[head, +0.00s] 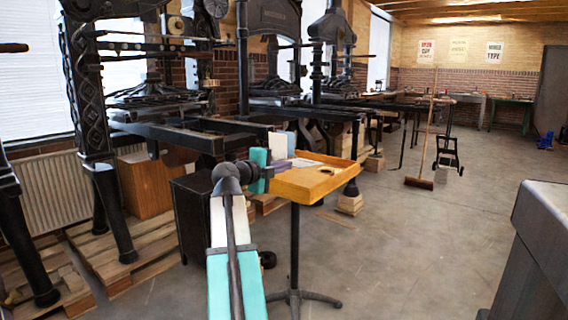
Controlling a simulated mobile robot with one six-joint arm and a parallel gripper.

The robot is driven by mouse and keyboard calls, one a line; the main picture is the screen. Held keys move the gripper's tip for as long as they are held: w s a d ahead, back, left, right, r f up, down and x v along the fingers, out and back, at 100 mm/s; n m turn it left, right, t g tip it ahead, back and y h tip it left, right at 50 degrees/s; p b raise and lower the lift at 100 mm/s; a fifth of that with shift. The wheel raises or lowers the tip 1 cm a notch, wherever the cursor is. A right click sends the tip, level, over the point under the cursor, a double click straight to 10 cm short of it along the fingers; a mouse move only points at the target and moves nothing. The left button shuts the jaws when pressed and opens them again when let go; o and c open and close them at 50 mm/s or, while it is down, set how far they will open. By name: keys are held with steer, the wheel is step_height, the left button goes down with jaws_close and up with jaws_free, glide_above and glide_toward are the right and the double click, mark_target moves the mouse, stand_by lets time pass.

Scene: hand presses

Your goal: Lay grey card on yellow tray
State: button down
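The yellow tray (305,186) is an orange-yellow wooden tray with a raised rim. It stands on a dark pedestal right of my arm, and a small dark round spot shows inside it. A flat pale grey-lilac piece (302,163) shows at the tray's far left; it may be the grey card, but it is too small to tell. The end of my arm, with my gripper (280,150), is at the tray's left side.
Black iron hand presses (270,110) line the left wall, some on wooden pallets (140,235). A broom (419,183) and a hand truck (447,155) stand farther back. A grey block edge (540,225) is at lower right. The floor between is clear.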

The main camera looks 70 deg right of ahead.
steer(key=shift+f+b, duration=1.45)
steer(key=shift+f, duration=1.15)
steer(key=c, duration=1.8)
jaws_free()
steer(key=shift+c, duration=0.2)
steer(key=shift+f+b, duration=1.35)
steer(key=shift+b, duration=0.15)
steer(key=shift+f+b+v, duration=0.15)
steer(key=shift+b+v, duration=0.4)
steer(key=shift+v, duration=0.6)
steer(key=shift+f+b+v, duration=0.15)
steer(key=shift+b+v, duration=0.35)
steer(key=shift+v, duration=0.6)
steer(key=shift+a, duration=0.1)
